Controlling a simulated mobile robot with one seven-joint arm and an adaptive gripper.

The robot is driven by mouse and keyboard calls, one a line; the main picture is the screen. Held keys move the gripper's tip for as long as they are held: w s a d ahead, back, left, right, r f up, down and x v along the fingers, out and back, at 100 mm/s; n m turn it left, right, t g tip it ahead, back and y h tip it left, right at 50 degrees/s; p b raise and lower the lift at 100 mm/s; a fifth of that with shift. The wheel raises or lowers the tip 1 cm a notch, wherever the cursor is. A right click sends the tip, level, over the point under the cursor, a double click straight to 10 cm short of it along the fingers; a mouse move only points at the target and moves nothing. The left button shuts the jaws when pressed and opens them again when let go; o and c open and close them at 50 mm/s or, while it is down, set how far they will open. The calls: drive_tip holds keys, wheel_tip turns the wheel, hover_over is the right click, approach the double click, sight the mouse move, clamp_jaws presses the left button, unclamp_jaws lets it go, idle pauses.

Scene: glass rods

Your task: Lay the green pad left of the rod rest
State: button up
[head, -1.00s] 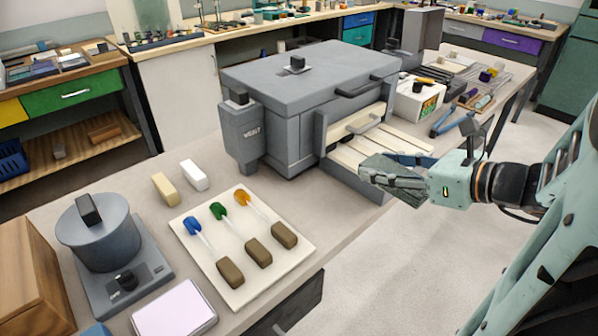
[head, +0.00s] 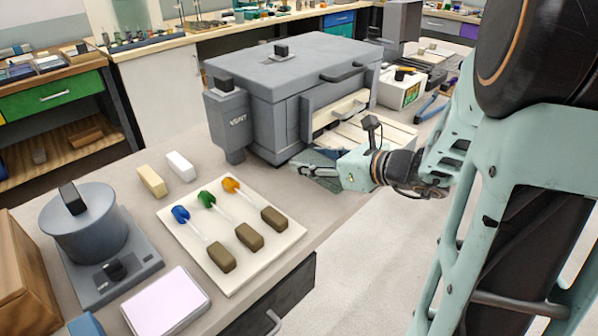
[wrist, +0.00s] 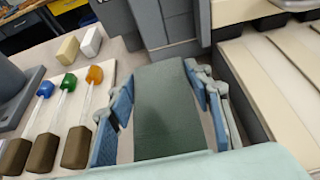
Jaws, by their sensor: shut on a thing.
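My gripper (head: 314,170) is shut on a dark green flat pad (wrist: 172,110). In the wrist view the pad lies between the blue-padded fingers and reaches out past them. In the head view the gripper is low beside the front of the grey kiln, near the table's front edge, and partly hides the pad. I cannot tell whether the pad touches the table. I cannot tell for sure which thing is the rod rest. A blue forked piece (head: 431,107) lies at the far right of the table, partly behind my arm.
A grey kiln (head: 290,90) with a pale slatted shelf (head: 385,130) stands behind the gripper. A white board (head: 228,283) holds glass rods with blue, green and orange ends and brown blocks. Bare table lies between the board and kiln. A white box (head: 399,92) stands beyond.

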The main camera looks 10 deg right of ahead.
sight(304, 185)
drive_tip(key=f, duration=0.1)
drive_tip(key=w+a+f, duration=0.1)
drive_tip(key=shift+w+a+f+b, duration=0.2)
drive_tip(key=shift+a+f+b, duration=0.05)
drive_tip(key=shift+f+b, duration=0.1)
drive_tip(key=shift+w+f+b, duration=0.1)
drive_tip(key=shift+f+b, duration=0.4)
drive_tip(key=shift+f, duration=0.9)
drive_tip(key=shift+f, duration=0.25)
drive_tip(key=o, duration=1.2)
drive_tip(key=shift+c, duration=0.2)
drive_tip(key=shift+r, duration=0.15)
drive_tip(key=shift+r, duration=0.2)
drive_tip(key=p+v, duration=0.1)
drive_tip(key=v, duration=0.5)
drive_tip(key=p+v, duration=0.1)
drive_tip(key=v, duration=0.5)
drive_tip(key=shift+f, duration=0.25)
